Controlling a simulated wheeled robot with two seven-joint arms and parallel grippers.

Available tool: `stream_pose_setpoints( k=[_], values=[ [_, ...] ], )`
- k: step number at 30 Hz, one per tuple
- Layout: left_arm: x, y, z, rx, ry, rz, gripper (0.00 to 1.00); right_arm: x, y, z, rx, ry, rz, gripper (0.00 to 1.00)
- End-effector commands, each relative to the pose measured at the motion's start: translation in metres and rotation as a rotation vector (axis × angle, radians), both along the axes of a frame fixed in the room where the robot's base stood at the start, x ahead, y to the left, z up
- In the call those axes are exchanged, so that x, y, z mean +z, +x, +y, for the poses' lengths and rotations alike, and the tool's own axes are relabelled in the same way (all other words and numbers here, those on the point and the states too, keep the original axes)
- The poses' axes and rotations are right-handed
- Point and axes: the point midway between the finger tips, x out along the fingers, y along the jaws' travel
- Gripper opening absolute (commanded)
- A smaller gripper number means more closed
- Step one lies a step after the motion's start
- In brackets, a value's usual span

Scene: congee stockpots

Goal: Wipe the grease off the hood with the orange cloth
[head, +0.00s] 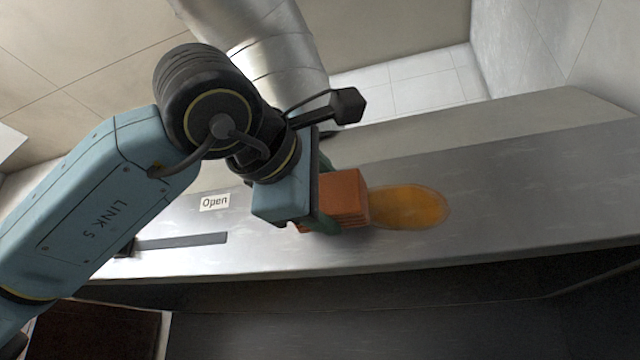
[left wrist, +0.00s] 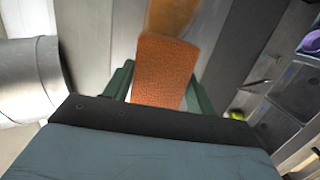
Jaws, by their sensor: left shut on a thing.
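The orange cloth (head: 343,198), a folded block, is held in my left gripper (head: 328,200), which is shut on it. In the left wrist view the cloth (left wrist: 162,72) sits between the green fingers of my left gripper (left wrist: 158,88). The cloth is at the front face of the metal hood (head: 530,190); I cannot tell whether it touches. An orange-brown grease patch (head: 412,207) lies on the hood just right of the cloth, and its left end is hidden behind the cloth. The grease (left wrist: 172,16) also shows beyond the cloth in the left wrist view. My right gripper is not in view.
A round metal duct (head: 262,45) rises behind my left arm. An "Open" label (head: 214,202) and a dark slot (head: 182,241) are on the hood to the left. The hood's lower edge runs across above a dark area. The hood face right of the grease is clear.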

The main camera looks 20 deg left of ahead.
Motion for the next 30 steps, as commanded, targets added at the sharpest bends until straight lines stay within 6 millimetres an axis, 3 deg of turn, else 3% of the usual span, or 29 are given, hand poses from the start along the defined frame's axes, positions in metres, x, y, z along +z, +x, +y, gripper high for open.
stream_pose_setpoints(
  k=[30],
  values=[
    [-0.0002,0.0097,-0.0003,0.0,0.0,0.001,0.38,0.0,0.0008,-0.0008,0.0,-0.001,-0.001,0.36]
  ],
)
